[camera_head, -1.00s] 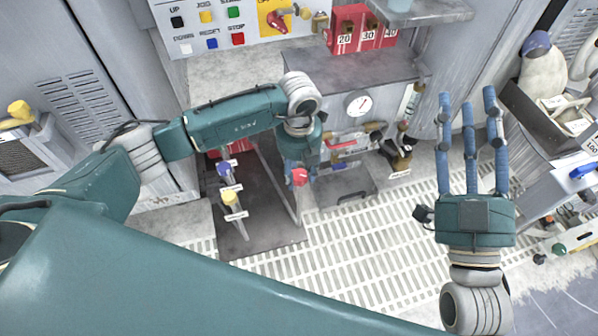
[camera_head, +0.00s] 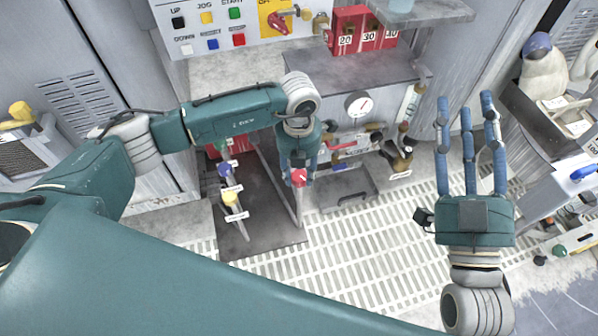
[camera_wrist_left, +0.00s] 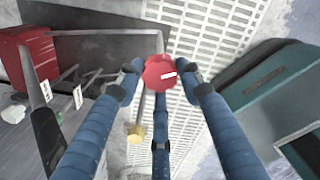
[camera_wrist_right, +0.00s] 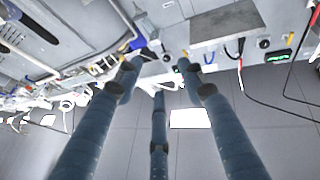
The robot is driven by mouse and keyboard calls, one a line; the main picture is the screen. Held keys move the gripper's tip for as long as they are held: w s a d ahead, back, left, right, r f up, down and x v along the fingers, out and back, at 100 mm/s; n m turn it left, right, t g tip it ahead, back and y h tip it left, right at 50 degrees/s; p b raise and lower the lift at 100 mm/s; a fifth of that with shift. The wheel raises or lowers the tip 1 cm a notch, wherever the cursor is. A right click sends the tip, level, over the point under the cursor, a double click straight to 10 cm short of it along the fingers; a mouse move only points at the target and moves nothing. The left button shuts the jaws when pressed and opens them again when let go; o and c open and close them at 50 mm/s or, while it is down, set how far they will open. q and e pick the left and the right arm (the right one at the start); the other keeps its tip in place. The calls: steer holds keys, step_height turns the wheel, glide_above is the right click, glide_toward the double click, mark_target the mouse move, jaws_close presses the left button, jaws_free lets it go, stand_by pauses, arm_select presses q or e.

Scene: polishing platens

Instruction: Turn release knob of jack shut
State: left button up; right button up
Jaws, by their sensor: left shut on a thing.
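The release knob (camera_head: 299,177) is red with a white mark and sits on top of a thin upright rod in the head view. It also shows in the left wrist view (camera_wrist_left: 157,74), between the fingertips. My left gripper (camera_head: 300,166) points down and is shut on the red knob, with its blue fingers around the knob's sides. In the left wrist view the white mark lies nearly level, slightly tilted. My right gripper (camera_head: 466,100) is open and empty at the right, fingers spread and well away from the knob.
Beside the knob stand a yellow-topped post (camera_head: 230,197) and a blue-topped post (camera_head: 225,169) with tags. A pressure gauge (camera_head: 359,104) and brass valves (camera_head: 402,158) are behind and to the right. A slotted floor grating (camera_head: 350,245) lies below, clear in front.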

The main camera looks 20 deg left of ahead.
arm_select(q)
steer(key=m, duration=0.2)
steer(key=shift+s+f+m, duration=0.15)
steer(key=shift+s+m, duration=0.15)
steer(key=shift+m, duration=0.1)
steer(key=shift+m+b, duration=0.3)
steer(key=shift+m, duration=1.3)
arm_select(e)
steer(key=shift+s+r+t+y, duration=0.2)
steer(key=shift+s+r+t, duration=0.2)
steer(key=shift+r, duration=0.35)
steer(key=shift+s+r+t+y, duration=0.2)
steer(key=shift+s+r+t, duration=0.15)
steer(key=shift+r, duration=0.35)
arm_select(q)
steer(key=shift+a, duration=0.1)
steer(key=o, duration=1)
steer(key=shift+o, duration=0.6)
steer(key=shift+a, duration=0.1)
arm_select(e)
steer(key=shift+s+r, duration=0.1)
steer(key=shift+s, duration=0.05)
